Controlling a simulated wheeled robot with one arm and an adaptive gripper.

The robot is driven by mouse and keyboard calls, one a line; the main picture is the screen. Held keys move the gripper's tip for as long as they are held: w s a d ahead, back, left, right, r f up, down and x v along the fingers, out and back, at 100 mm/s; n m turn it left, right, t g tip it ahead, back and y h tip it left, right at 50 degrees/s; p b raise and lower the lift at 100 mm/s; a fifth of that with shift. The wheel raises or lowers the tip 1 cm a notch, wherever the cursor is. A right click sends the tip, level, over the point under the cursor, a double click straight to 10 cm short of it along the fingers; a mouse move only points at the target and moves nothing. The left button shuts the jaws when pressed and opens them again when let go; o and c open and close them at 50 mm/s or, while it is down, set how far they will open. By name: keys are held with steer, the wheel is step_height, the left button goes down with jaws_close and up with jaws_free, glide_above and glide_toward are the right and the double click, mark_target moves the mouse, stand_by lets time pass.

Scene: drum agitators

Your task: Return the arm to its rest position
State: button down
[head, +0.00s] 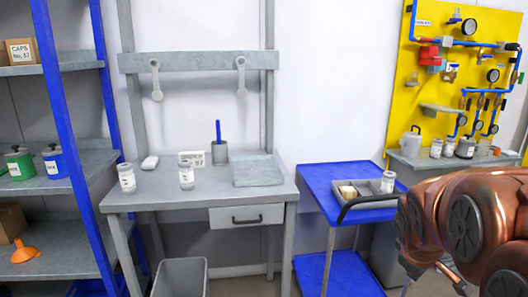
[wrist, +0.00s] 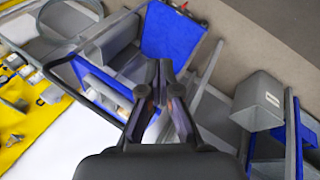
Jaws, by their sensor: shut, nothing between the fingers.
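My gripper (wrist: 161,82) shows in the wrist view with its dark fingers drawn together and nothing between them. In that view the blue cart and the grey metal frame lie beyond the fingers. In the head view my copper-coloured arm is folded at the lower right, in front of the area right of the blue cart (head: 345,179). My gripper's fingertips do not show clearly in the head view. No object is held.
A grey bin (head: 180,278) stands below. A yellow pipe panel (head: 435,75) is at the right, blue-framed shelves (head: 85,155) at the left. A tray (head: 375,201) sits on the cart.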

steer(key=s+a+r+m+g+y+p, duration=0.2)
steer(key=s+a+p, duration=0.3)
steer(key=s+a, duration=0.4)
steer(key=s+a+r+m+g+y+p, duration=0.2)
steer(key=s+a, duration=0.7)
steer(key=s, duration=0.6)
step_height(320, 180, up, 2)
steer(key=m+g+p, duration=0.1)
steer(key=g+p, duration=0.1)
steer(key=p, duration=0.1)
steer(key=shift+s+a, duration=0.25)
steer(key=shift+a, duration=0.1)
